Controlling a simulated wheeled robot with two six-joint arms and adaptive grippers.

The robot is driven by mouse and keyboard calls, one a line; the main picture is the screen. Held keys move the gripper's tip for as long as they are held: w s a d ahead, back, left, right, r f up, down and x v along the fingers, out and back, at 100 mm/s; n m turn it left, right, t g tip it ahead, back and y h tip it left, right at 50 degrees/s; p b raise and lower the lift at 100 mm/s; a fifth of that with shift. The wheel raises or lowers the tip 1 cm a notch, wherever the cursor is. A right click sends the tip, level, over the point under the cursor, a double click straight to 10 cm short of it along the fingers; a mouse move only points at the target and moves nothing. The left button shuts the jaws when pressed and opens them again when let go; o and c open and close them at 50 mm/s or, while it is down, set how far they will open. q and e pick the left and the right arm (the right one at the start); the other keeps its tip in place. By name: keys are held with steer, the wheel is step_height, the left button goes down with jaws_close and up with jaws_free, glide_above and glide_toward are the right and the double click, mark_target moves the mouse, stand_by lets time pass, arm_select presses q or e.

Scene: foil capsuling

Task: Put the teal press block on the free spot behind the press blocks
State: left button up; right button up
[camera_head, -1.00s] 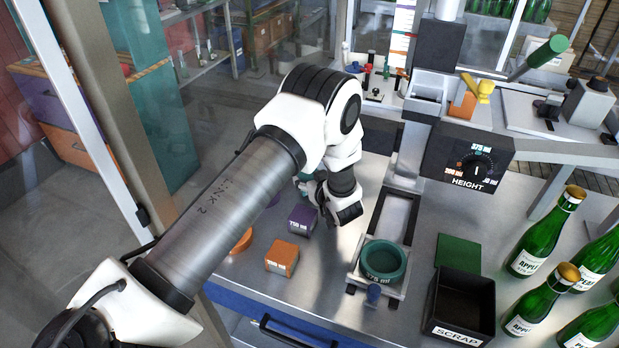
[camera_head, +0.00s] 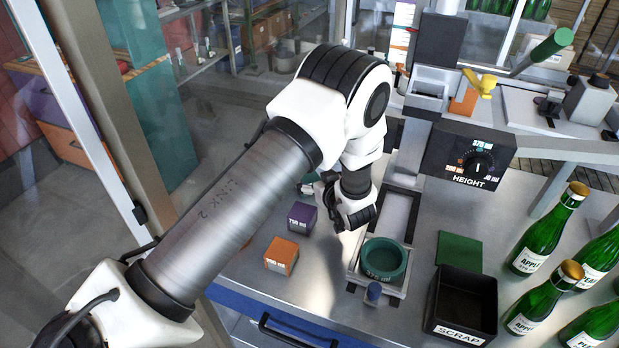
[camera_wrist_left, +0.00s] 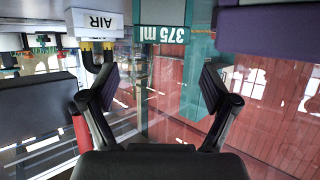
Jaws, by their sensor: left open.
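The teal press block marked 375 ml (camera_wrist_left: 162,33) stands ahead of my left gripper in the left wrist view, upside down at the top centre. Its face lies between the lines of the two fingers, apart from them. In the head view only a small teal patch (camera_head: 306,188) shows behind the purple block, mostly hidden by my arm. My left gripper (camera_head: 352,212) is open and empty, right of the purple press block (camera_head: 302,217); its spread fingers show in the wrist view (camera_wrist_left: 158,92). The orange press block (camera_head: 282,255) stands nearer the front. The spot behind the blocks is hidden.
A teal ring (camera_head: 385,259) marked 375 ml sits on the press slide, close right of my gripper. A black scrap bin (camera_head: 462,305), a green pad (camera_head: 459,250) and green bottles (camera_head: 540,238) stand further right. A white AIR box (camera_wrist_left: 95,22) is beside the teal block.

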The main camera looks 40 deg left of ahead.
arm_select(q)
steer(key=b+v, duration=0.1)
steer(key=v, duration=0.6)
steer(key=shift+d, duration=0.15)
steer(key=shift+r, duration=0.1)
